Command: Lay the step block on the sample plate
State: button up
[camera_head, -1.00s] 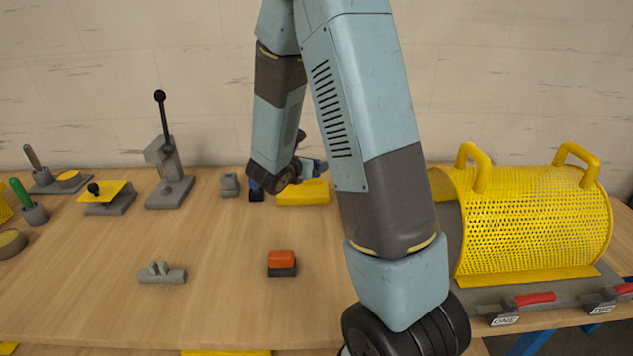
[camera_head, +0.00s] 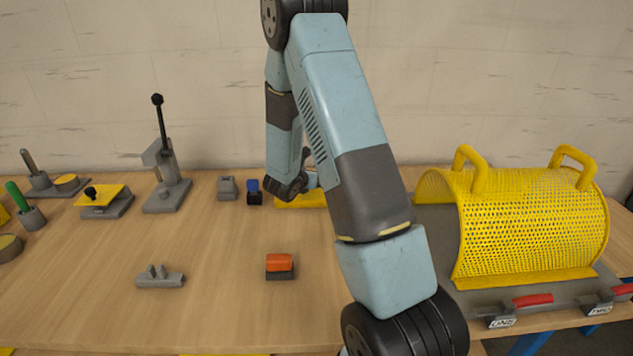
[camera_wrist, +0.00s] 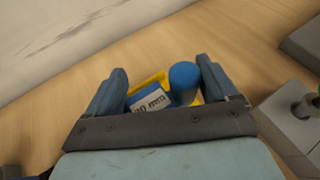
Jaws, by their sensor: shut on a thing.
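In the wrist view my gripper (camera_wrist: 162,88) has its two fingers either side of a block with a white "mm" label (camera_wrist: 149,102), which I take as the step block. A blue cylinder (camera_wrist: 184,78) stands beside the label, also between the fingers; I cannot tell if it is part of the block. Yellow surface (camera_wrist: 150,82) shows behind them. In the head view a flat yellow piece (camera_head: 298,202), possibly the sample plate, lies at the back of the table. My gripper is mostly hidden there behind my arm, close to this yellow piece.
A blue-topped dark block (camera_head: 254,192) and a grey block (camera_head: 227,188) stand left of the yellow piece. An orange-topped block (camera_head: 279,266) and a grey fixture (camera_head: 160,278) lie nearer. A lever press (camera_head: 166,185) is left; a yellow mesh guard (camera_head: 530,225) is right.

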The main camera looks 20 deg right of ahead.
jog(key=shift+f, duration=1.15)
jog(key=shift+f, duration=0.6)
jog(key=o, duration=1.1)
jog(key=shift+s, duration=0.15)
jog(key=shift+a+f, duration=0.1)
